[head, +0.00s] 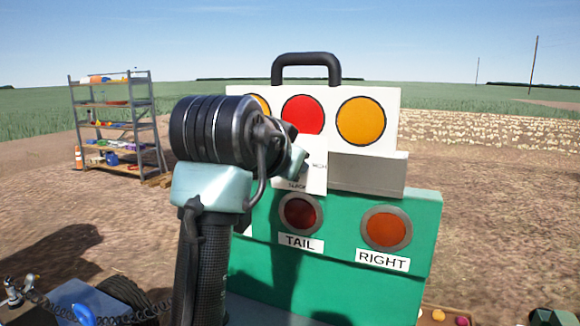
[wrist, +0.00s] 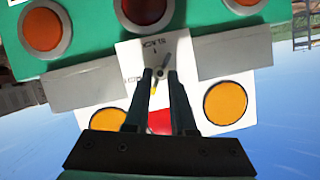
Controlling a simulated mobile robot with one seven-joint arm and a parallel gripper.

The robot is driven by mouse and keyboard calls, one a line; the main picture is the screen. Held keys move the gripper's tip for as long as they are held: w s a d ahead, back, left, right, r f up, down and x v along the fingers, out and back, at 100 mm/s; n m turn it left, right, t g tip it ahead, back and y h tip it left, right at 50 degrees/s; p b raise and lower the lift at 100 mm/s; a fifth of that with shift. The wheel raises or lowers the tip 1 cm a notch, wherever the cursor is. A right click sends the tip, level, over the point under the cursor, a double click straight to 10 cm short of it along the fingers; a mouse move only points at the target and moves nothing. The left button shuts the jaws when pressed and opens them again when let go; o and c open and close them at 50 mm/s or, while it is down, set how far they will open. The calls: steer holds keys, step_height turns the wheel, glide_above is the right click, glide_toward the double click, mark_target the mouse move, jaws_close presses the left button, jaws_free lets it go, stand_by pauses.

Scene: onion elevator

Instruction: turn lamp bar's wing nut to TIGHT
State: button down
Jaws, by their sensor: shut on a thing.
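The lamp bar (head: 332,140) is a white panel with amber and red round lamps and a black handle, above a green box. Its wing nut (wrist: 162,75) is a small grey piece on a white plate (wrist: 183,50), in the upside-down wrist view. My gripper (wrist: 161,77) is shut on the wing nut, one finger on each side. A small yellow mark (wrist: 153,91) shows beside the fingers. SLACK is printed on the plate; a second label is partly hidden and unreadable.
The green box (head: 335,275) carries lamps labelled TAIL and RIGHT. A grey block (head: 366,172) sits right of the plate. A shelf rack (head: 112,125) stands far left on bare soil. Loose items lie low in front, at left and right.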

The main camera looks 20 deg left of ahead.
steer(key=shift+d+f+m+t+y+b, duration=0.15)
steer(key=shift+m+t+y+b, duration=0.2)
steer(key=shift+m+y+b, duration=0.65)
steer(key=shift+d+m+t+y+b, duration=0.15)
steer(key=shift+m+t+y+b, duration=0.25)
steer(key=shift+m, duration=1)
steer(key=shift+d+f+m+t+y+b, duration=0.15)
steer(key=shift+m+t+y+b, duration=0.1)
steer(key=shift+m+y+b, duration=0.75)
steer(key=shift+r+m+h, duration=0.15)
steer(key=shift+m+h, duration=0.15)
steer(key=c, duration=0.8)
jaws_free()
steer(key=shift+o, duration=0.2)
